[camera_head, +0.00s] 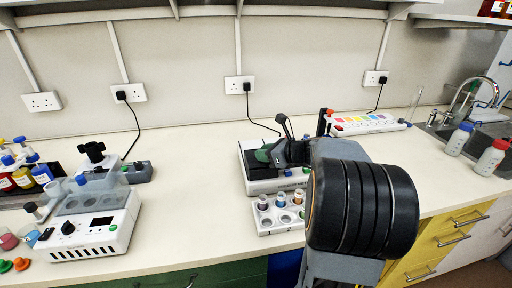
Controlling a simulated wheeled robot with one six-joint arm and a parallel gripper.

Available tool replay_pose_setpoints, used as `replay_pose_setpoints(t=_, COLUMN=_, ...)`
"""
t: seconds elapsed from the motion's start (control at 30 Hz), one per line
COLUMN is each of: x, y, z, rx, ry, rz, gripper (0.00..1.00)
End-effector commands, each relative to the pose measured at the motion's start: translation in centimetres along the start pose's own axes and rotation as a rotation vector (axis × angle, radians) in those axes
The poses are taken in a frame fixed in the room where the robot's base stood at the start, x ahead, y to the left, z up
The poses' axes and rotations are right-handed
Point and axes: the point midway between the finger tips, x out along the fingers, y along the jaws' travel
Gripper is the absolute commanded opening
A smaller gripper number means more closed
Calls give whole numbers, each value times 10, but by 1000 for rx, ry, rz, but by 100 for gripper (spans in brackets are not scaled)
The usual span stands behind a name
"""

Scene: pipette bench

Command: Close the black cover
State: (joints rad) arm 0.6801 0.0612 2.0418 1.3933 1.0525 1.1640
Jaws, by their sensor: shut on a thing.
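A low white device (279,186) stands mid-bench, with a dark top (249,160) that looks like the black cover; my arm hides its right part. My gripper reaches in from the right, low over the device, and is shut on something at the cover. The fingertips are small and dark here, so the exact grip and the cover's angle cannot be told.
A white rack (265,224) with several capped vials stands in front of the device. A white instrument (92,232) and coloured bottles stand at left. A long white rack (368,124) with coloured marks lies behind my arm. The bench between the left instrument and the device is clear.

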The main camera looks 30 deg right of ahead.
Motion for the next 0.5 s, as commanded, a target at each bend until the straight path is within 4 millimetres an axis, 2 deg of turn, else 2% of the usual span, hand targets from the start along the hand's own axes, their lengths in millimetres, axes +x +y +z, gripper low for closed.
replay_pose_setpoints(t=0.1, x=-6, y=7, z=-2, rx=0, ry=-2, rz=-1, gripper=0)
replay_pose_setpoints(t=0.43, x=-7, y=9, z=-3, rx=0, ry=0, rz=3, gripper=0)
replay_pose_setpoints(t=0.47, x=-6, y=9, z=-3, rx=0, ry=1, rz=4, gripper=29)
replay_pose_setpoints(t=0.5, x=-6, y=10, z=-3, rx=0, ry=1, rz=4, gripper=33)
